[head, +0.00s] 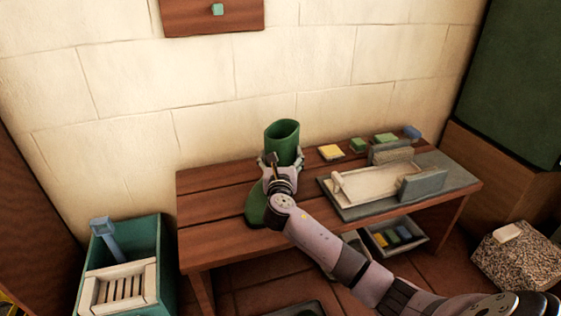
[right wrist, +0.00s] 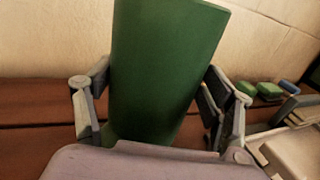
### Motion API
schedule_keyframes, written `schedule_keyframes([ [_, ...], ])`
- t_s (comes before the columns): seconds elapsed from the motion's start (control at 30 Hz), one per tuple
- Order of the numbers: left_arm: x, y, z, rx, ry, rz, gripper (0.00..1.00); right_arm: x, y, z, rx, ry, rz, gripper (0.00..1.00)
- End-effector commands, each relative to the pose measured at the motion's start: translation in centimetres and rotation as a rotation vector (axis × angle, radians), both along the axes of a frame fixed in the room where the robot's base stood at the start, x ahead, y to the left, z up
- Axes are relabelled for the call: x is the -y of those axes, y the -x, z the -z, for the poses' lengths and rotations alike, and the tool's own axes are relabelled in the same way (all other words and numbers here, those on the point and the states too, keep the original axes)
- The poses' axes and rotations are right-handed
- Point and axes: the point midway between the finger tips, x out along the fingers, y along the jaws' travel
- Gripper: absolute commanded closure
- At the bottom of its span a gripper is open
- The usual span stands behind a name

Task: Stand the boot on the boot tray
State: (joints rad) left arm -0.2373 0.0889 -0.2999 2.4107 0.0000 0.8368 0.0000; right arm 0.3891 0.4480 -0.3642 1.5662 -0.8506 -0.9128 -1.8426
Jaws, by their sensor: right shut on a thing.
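The green boot (head: 283,138) stands upright on the wooden bench, with its toe toward the front edge. My right gripper (head: 281,161) is shut around the boot's shaft, one finger on each side. In the right wrist view the boot (right wrist: 163,70) fills the space between the fingers of the right gripper (right wrist: 158,95). My arm hides part of the boot's foot, so I cannot tell whether its sole touches the bench. A dark flat tray (head: 298,309) shows partly on the floor at the bottom edge; I cannot tell if it is the boot tray. My left gripper is not in view.
The wooden bench (head: 207,207) has a grey board (head: 448,177) with a pale basin on its right. Several sponges lie behind. A teal crate (head: 152,233) stands at left, a speckled block (head: 517,257) at right. The bench's left end is clear.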

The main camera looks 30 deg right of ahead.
Motion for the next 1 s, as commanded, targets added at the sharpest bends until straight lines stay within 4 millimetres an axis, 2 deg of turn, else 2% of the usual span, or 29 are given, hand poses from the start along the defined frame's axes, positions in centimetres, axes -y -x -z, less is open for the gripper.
schedule_keyframes([
  [0.33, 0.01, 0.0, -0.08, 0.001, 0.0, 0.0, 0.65, 0.0, -0.04, 0.0, 0.003, 0.001, -0.001, 0.86],
  [0.37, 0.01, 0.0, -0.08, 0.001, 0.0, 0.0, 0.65, -0.01, -0.02, 0.16, 0.0, 0.0, -0.001, 0.22],
  [0.63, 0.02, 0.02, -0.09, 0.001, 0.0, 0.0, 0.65, -0.01, -0.02, 0.15, -0.001, -0.001, 0.0, 0.04],
  [1.0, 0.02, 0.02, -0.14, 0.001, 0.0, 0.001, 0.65, 0.0, -0.02, -0.14, 0.001, -0.001, 0.0, 0.04],
])
